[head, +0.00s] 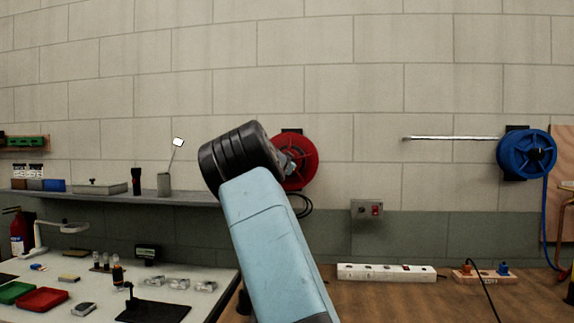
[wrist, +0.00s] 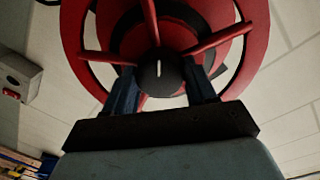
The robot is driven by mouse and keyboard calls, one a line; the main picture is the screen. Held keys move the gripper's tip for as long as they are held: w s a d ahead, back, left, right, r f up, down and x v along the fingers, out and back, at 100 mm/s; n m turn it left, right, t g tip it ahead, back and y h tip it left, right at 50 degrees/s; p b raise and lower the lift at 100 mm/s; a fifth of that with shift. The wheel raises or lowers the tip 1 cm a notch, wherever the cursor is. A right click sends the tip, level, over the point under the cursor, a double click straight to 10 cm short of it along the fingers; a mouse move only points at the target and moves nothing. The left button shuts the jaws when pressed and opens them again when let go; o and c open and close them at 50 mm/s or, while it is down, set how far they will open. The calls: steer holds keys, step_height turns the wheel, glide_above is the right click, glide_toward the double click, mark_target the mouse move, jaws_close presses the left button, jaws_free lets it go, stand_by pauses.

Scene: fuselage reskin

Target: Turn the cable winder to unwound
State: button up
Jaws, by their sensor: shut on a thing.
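The cable winder is a red reel (head: 303,165) on the wall, partly hidden behind my arm in the head view. In the wrist view the red reel (wrist: 245,45) fills the upper part, with red spokes around a black round hub knob (wrist: 160,77) that bears a short white mark, upright in the picture. My gripper (wrist: 162,90) has its two dark blue fingers on either side of the knob and is shut on it. In the head view my gripper is mostly hidden behind my arm.
A blue reel (head: 520,153) with a metal rod is on the wall at right. A grey box with a red button (head: 366,209) is on the wall below the red reel. A white power strip (head: 386,272) lies on the wooden bench. A cluttered table (head: 215,255) and shelf (head: 110,193) are at left.

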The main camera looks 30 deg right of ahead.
steer(key=shift+d+f+m+y, duration=0.1)
steer(key=shift+m+y, duration=0.05)
steer(key=shift+m, duration=1.8)
steer(key=shift+d+f+m+y, duration=0.1)
steer(key=shift+m+y, duration=0.05)
steer(key=shift+m, duration=1.8)
steer(key=o, duration=1)
steer(key=shift+r, duration=0.1)
steer(key=shift+o, duration=0.2)
steer(key=shift+r, duration=0.1)
steer(key=shift+a, duration=0.1)
steer(key=f+v, duration=0.1)
steer(key=v, duration=1.2)
steer(key=shift+s+r, duration=0.2)
steer(key=shift+s, duration=0.1)
